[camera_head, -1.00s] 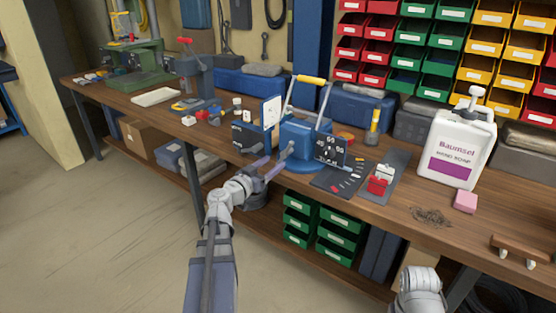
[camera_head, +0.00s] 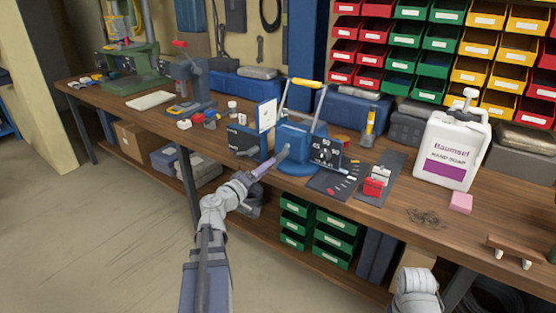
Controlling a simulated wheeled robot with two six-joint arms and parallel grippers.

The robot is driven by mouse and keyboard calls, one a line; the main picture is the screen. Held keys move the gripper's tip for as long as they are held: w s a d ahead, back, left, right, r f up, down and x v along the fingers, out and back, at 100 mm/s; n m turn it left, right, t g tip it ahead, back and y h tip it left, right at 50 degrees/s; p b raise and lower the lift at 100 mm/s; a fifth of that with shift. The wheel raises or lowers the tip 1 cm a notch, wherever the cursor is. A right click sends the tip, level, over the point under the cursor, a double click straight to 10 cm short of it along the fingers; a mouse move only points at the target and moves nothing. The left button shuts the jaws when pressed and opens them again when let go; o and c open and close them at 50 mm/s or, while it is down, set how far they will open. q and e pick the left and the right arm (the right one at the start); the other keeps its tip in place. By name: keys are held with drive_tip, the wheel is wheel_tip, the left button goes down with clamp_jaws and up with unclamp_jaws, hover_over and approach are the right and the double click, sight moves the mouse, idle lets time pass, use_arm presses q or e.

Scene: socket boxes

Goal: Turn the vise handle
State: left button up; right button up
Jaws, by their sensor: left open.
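A dark blue vise-like block (camera_head: 242,138) sits at the front edge of the workbench, with a grey bar at its lower right. To its right is a blue machine (camera_head: 296,134) with a yellow-gripped lever (camera_head: 306,83) and a black numbered plate. I cannot tell for sure which part is the vise handle. My left gripper (camera_head: 268,165) is open, in front of the bench edge, just below and left of the blue machine's front. Its fingers overlap the machine's grey front part, and contact cannot be told. My right gripper is out of view.
On the wooden bench (camera_head: 455,243), a soap bottle (camera_head: 452,150), a pink block (camera_head: 461,202) and a red box (camera_head: 373,187) stand to the right. A white panel (camera_head: 266,115) stands behind my left gripper. Green drawers (camera_head: 334,238) are under the bench.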

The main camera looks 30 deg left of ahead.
sight(279, 158)
use_arm(q)
drive_tip(key=n, duration=2.1)
drive_tip(key=w, duration=0.7)
drive_tip(key=shift+w+d, duration=0.3)
drive_tip(key=shift+w, duration=0.1)
drive_tip(key=shift+c, duration=0.2)
clamp_jaws()
